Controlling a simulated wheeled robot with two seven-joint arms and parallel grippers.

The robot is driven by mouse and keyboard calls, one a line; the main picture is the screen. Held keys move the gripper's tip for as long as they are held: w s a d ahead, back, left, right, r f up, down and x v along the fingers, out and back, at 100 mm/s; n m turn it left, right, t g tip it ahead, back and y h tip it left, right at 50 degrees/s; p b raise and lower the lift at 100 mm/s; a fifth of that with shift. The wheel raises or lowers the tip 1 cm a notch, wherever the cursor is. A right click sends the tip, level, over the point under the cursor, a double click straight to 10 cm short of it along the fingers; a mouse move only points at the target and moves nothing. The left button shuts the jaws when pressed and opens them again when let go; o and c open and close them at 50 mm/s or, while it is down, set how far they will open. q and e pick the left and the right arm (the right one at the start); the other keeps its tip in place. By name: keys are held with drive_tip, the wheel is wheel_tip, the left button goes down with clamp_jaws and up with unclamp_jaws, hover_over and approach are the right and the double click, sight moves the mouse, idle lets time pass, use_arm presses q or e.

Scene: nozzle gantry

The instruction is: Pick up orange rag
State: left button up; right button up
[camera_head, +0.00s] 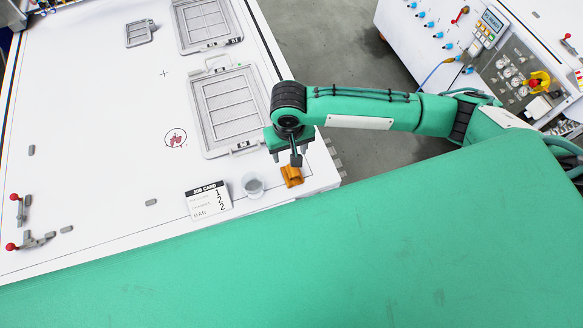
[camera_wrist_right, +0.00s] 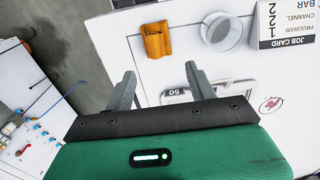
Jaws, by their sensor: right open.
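My right gripper (camera_head: 294,160) is above the table just behind the rag in the head view. In the right wrist view, its two fingers (camera_wrist_right: 160,72) are spread with nothing between them, and the rag lies apart beyond them. My left gripper is not in view.
A grey framed tray (camera_head: 205,118) lies behind. The white table (camera_head: 110,120) has red-knobbed clamps (camera_head: 30,241) at left. A control panel cabinet (camera_head: 420,45) stands at the upper right.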

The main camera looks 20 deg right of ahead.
drive_tip(key=p, duration=0.1)
hover_over(292, 169)
drive_tip(key=f, duration=0.6)
drive_tip(key=shift+a+f, duration=0.1)
drive_tip(key=shift+a, duration=0.2)
drive_tip(key=shift+f+p, duration=0.2)
drive_tip(key=shift+p, duration=0.15)
drive_tip(key=f, duration=0.1)
drive_tip(key=f+p, duration=0.2)
drive_tip(key=f, duration=0.1)
drive_tip(key=shift+d, duration=0.35)
drive_tip(key=shift+f, duration=0.45)
drive_tip(key=c, duration=1.1)
drive_tip(key=shift+o, duration=0.2)
drive_tip(key=shift+r, duration=0.1)
wheel_tip(292, 169, up, 20)
drive_tip(key=b, duration=0.4)
drive_tip(key=shift+b, duration=0.4)
